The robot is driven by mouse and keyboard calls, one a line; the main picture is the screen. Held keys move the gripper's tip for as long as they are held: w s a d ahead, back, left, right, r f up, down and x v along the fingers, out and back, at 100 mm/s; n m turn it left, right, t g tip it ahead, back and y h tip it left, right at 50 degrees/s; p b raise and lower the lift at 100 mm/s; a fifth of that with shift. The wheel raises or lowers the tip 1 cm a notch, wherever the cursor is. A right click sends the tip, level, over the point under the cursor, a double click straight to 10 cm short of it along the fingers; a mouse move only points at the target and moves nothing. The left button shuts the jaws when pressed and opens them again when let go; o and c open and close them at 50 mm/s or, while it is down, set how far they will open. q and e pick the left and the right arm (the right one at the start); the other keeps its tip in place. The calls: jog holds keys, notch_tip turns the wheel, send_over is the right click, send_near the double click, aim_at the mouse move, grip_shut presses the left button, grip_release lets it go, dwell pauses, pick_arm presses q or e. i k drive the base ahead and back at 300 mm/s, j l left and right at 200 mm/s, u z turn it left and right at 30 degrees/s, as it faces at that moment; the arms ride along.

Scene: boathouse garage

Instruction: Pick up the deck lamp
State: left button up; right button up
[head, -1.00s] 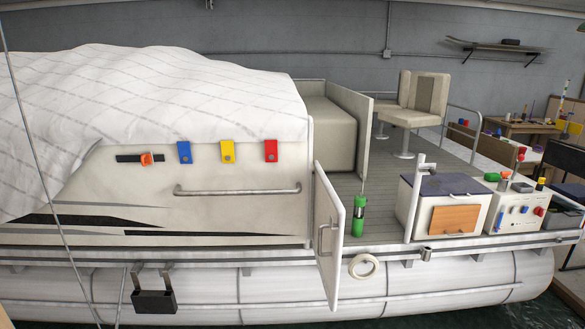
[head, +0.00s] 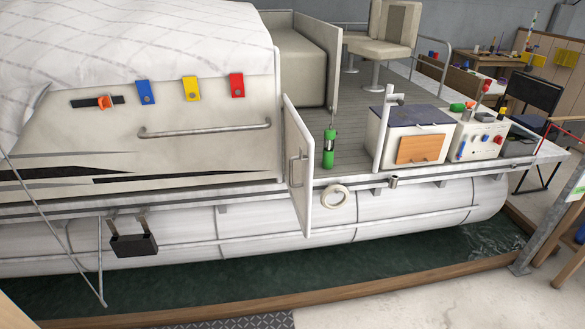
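A green and black upright cylinder (head: 328,158) stands on the grey deck (head: 345,128), just inside the open white gate. It looks like the deck lamp, but it is too small to be sure. A thin dark stem rises from its top. The open gate (head: 301,170) swings out toward me, to the left of the cylinder. Neither of my grippers is in view.
A white box with a dark lid (head: 410,115) and an orange panel stands right of the cylinder. Beside it is a white control box (head: 478,138). A metal edge rail (head: 450,172) and a pontoon (head: 400,208) run along the near side. Clear floor (head: 440,290) lies in front.

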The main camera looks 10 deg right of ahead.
aim_at(330, 133)
jog(key=i+l+u, duration=0.5)
jog(key=i+l, duration=0.35)
jog(key=i+l+u, duration=0.3)
jog(key=i+l, duration=0.15)
jog(key=i+l+u, duration=0.25)
jog(key=l, duration=0.45)
jog(key=i, duration=0.05)
